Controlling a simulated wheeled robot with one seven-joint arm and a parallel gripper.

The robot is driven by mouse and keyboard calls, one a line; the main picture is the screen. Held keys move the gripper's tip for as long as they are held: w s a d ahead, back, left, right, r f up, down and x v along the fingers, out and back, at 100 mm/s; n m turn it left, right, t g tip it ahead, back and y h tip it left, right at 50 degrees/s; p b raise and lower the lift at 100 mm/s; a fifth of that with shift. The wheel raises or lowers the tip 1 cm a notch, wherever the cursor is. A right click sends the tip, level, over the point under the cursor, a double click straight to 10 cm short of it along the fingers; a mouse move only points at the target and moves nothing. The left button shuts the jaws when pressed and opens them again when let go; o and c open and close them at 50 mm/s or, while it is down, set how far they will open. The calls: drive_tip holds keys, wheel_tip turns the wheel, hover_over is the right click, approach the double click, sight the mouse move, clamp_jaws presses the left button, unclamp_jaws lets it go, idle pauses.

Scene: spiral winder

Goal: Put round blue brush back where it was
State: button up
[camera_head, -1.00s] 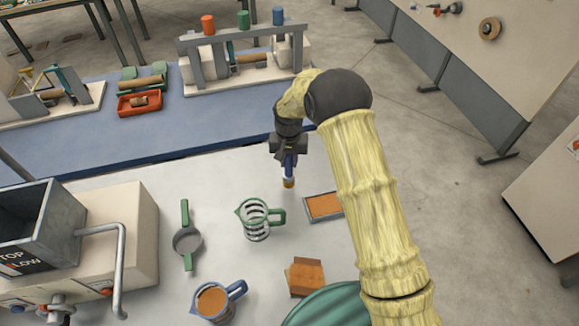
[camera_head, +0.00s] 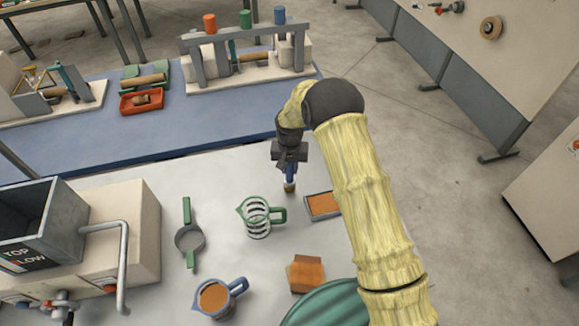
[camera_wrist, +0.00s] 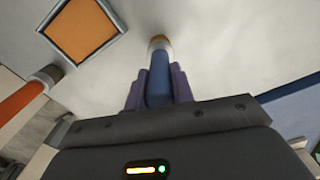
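My gripper (camera_head: 289,163) is shut on the round blue brush (camera_head: 290,180), which hangs upright, bristle end down, over the back part of the white table. In the wrist view, the brush (camera_wrist: 160,80) has a blue handle, a pale band and a tan tip, and it sits between the two purple fingers of my gripper (camera_wrist: 160,88). The tip is close to the white tabletop; I cannot tell whether it touches.
A tray with an orange pad (camera_head: 322,205) lies just right of the brush. A green-handled ringed jug (camera_head: 257,217), a strainer (camera_head: 189,238), a blue-handled jug (camera_head: 216,297) and an orange-brown block (camera_head: 306,272) stand nearer. A blue bench (camera_head: 150,140) with winders lies behind.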

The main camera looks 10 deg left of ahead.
drive_tip(key=o, duration=0.4)
drive_tip(key=shift+o, duration=0.2)
drive_tip(key=shift+w+r, duration=0.15)
drive_tip(key=shift+r, duration=0.35)
wheel_tip(320, 180, up, 11)
drive_tip(key=b, duration=0.3)
drive_tip(key=shift+r, duration=0.2)
